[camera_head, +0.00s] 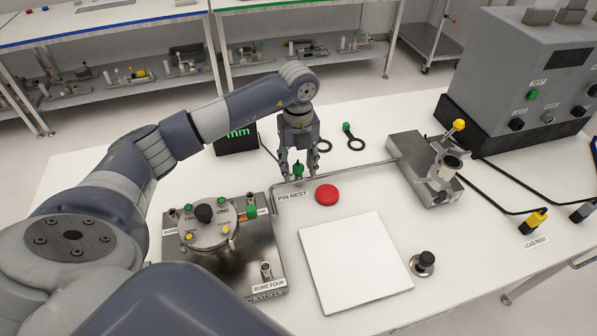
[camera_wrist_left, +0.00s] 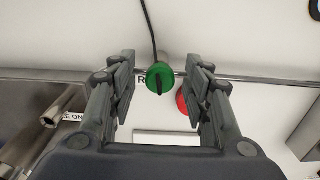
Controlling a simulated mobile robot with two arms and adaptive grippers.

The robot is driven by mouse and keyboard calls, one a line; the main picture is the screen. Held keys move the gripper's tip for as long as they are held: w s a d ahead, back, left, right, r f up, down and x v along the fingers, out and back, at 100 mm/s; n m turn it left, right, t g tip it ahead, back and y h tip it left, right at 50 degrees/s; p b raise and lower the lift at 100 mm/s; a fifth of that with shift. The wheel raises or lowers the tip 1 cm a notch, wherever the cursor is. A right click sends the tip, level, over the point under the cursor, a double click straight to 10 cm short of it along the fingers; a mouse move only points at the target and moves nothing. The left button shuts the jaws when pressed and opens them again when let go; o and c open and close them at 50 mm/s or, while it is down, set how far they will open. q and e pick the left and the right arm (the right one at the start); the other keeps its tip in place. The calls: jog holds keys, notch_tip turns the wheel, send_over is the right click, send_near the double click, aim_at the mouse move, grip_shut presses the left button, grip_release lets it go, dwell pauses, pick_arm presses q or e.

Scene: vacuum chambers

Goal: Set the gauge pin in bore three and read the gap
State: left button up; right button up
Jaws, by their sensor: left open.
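A green-headed pin (camera_head: 298,171) stands at the label PIN REST, with a dark cable near it. It also shows in the left wrist view (camera_wrist_left: 160,78). My left gripper (camera_head: 300,168) points down over it, open, with one finger on each side of the green head. The wrist view shows space between the head and both fingers. The steel bore block (camera_head: 267,265) is at the lower left, with a round disc (camera_head: 203,232) on top and a BORE FOUR label at its front. I cannot make out bore three. A gauge display (camera_head: 238,131) showing "mm" stands behind, its reading hidden by my arm.
A red button (camera_head: 327,194) is just right of the pin. A white plate (camera_head: 355,262) lies in front, with a black knob (camera_head: 424,262) beside it. A metal fixture (camera_head: 425,168) and a grey control box (camera_head: 525,75) with leads are at the right.

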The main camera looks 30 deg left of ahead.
aim_at(298, 166)
pick_arm(q)
grip_shut()
jog(key=shift+r, duration=0.1)
jog(key=shift+r+p, duration=0.55)
jog(key=shift+r, duration=0.1)
jog(key=shift+r+p, duration=1.6)
jog(key=shift+r, duration=0.7)
jog(key=shift+r, duration=0.1)
